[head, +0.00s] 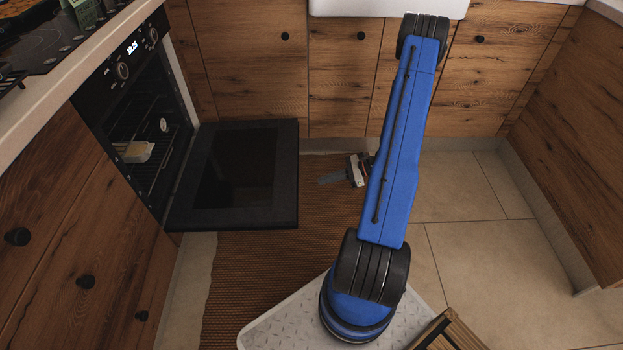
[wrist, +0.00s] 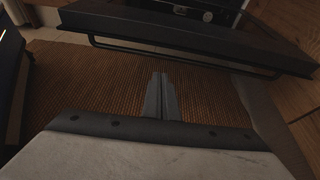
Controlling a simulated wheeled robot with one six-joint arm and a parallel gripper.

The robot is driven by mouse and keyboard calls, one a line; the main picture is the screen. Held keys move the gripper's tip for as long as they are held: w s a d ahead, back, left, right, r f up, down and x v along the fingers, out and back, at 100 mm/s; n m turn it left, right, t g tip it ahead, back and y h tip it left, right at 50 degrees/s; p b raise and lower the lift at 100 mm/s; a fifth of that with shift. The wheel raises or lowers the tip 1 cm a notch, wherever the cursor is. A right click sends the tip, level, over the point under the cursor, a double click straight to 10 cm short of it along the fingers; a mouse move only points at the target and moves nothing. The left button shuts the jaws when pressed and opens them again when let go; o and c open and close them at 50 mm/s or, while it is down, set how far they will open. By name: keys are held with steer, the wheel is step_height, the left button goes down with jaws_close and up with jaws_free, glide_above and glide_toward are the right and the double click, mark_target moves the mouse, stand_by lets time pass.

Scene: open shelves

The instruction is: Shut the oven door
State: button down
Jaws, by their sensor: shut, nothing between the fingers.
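The black oven door (head: 235,175) hangs open, folded down flat in front of the oven (head: 135,130) at the left of the head view. The door also shows across the top of the wrist view (wrist: 190,32), with its bar handle (wrist: 180,58) along the near edge. My gripper (head: 327,179) is to the right of the door's free edge, apart from it, partly hidden behind my blue arm. In the wrist view, the fingers (wrist: 160,88) are together and empty, pointing toward the door with a gap between.
A pale dish (head: 134,151) sits on a rack inside the oven. A woven brown rug (head: 255,270) lies below the door. Wooden cabinets (head: 250,60) stand behind and at both sides. Tiled floor (head: 480,270) is clear at the right.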

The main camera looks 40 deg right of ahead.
steer(key=w+a, duration=0.5)
steer(key=a, duration=0.2)
steer(key=shift+f+m, duration=0.3)
steer(key=shift+f, duration=0.05)
stand_by(0.4)
steer(key=shift+d, duration=0.1)
